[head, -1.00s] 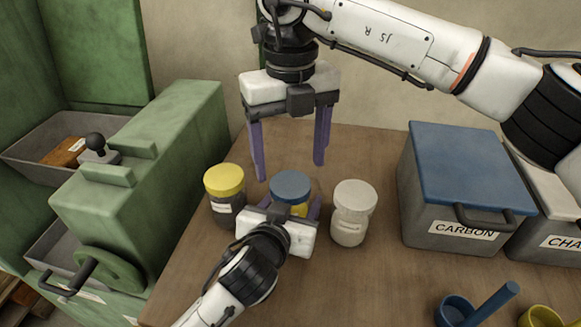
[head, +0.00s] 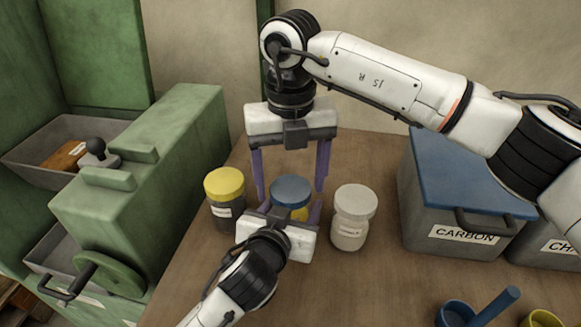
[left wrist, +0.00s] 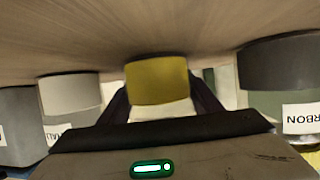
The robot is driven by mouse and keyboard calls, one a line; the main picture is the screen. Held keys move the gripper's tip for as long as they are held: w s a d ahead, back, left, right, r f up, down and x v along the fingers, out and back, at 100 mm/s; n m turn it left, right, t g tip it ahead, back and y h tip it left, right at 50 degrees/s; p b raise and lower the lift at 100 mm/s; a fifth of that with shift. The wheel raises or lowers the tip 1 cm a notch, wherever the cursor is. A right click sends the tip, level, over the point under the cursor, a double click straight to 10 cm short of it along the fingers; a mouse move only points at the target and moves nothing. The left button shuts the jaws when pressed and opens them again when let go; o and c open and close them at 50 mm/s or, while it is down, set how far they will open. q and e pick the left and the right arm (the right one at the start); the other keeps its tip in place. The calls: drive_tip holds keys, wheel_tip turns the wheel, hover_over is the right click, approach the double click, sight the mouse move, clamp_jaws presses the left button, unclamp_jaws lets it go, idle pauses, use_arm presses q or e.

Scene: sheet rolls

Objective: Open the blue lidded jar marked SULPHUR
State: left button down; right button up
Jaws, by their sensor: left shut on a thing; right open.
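The blue-lidded jar with yellow contents stands on the table; its blue lid (head: 291,190) shows in the head view, with a strip of yellow body (head: 301,214) below. My left gripper (head: 290,213) is shut around the jar's body from the front, hiding most of it and any label. In the left wrist view the yellow jar body (left wrist: 157,82) sits between the fingers. My right gripper (head: 290,196) is open above, its purple fingers pointing down on either side of the lid. I see no contact between them and the lid.
A yellow-lidded dark jar (head: 225,197) stands close left, a white-lidded pale jar (head: 353,217) close right. The blue-lidded CARBON bin (head: 455,185) is farther right, a blue scoop (head: 480,308) in front. A green machine (head: 140,190) stands left. Table between white jar and bin is clear.

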drive_tip(key=shift+c, duration=0.4)
drive_tip(key=c, duration=1)
drive_tip(key=shift+n, duration=1.7)
drive_tip(key=o, duration=1.2)
drive_tip(key=shift+c, duration=0.2)
drive_tip(key=shift+r, duration=0.1)
